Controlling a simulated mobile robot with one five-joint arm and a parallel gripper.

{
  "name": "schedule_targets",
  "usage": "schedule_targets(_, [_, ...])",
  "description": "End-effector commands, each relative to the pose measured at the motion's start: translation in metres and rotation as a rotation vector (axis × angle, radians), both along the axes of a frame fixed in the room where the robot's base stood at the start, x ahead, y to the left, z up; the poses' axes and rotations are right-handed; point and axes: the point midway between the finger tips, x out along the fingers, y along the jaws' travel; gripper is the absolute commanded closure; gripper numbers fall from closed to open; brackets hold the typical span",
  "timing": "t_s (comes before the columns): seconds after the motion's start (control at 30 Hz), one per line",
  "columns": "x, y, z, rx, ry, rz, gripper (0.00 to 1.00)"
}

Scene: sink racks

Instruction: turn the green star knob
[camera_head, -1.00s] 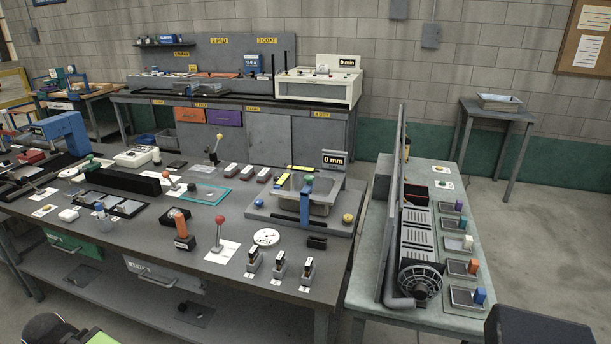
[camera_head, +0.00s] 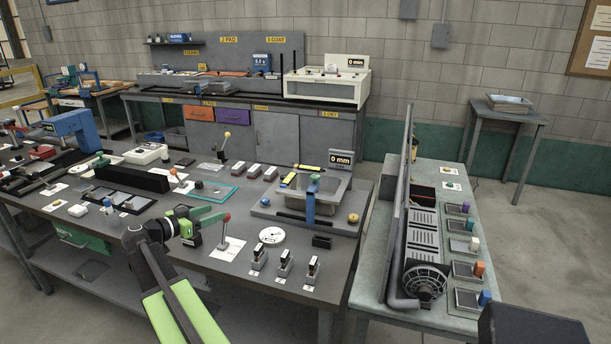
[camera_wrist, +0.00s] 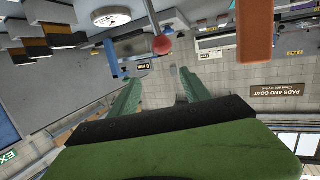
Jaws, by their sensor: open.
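A small green knob (camera_head: 314,177) sits on top of a blue post (camera_head: 310,205) at the front of the grey sink fixture. Another green-topped part (camera_head: 101,159) stands further left on the bench. Neither shows a clear star shape at this size. My gripper (camera_head: 205,222) is over the front of the bench, left of the blue post and well apart from both green parts. In the wrist view, which is upside down, its two green fingers (camera_wrist: 160,73) are spread with nothing between them. The blue post (camera_wrist: 111,58) shows there left of the fingers.
A red ball lever (camera_head: 227,218) stands close beside my gripper, and its ball (camera_wrist: 161,45) shows just beyond the fingertips. An orange block (camera_wrist: 255,30) is also near.

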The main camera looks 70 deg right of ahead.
Motion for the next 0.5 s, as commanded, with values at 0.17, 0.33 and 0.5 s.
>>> schedule_targets(0.17, [-0.111, -0.123, 0.042, -0.181, 0.024, -0.219, 0.45])
schedule_targets(0.33, [-0.166, -0.157, 0.047, -0.200, 0.042, -0.303, 0.45])
schedule_targets(0.5, [-0.172, -0.161, 0.047, -0.198, 0.045, -0.312, 0.45])
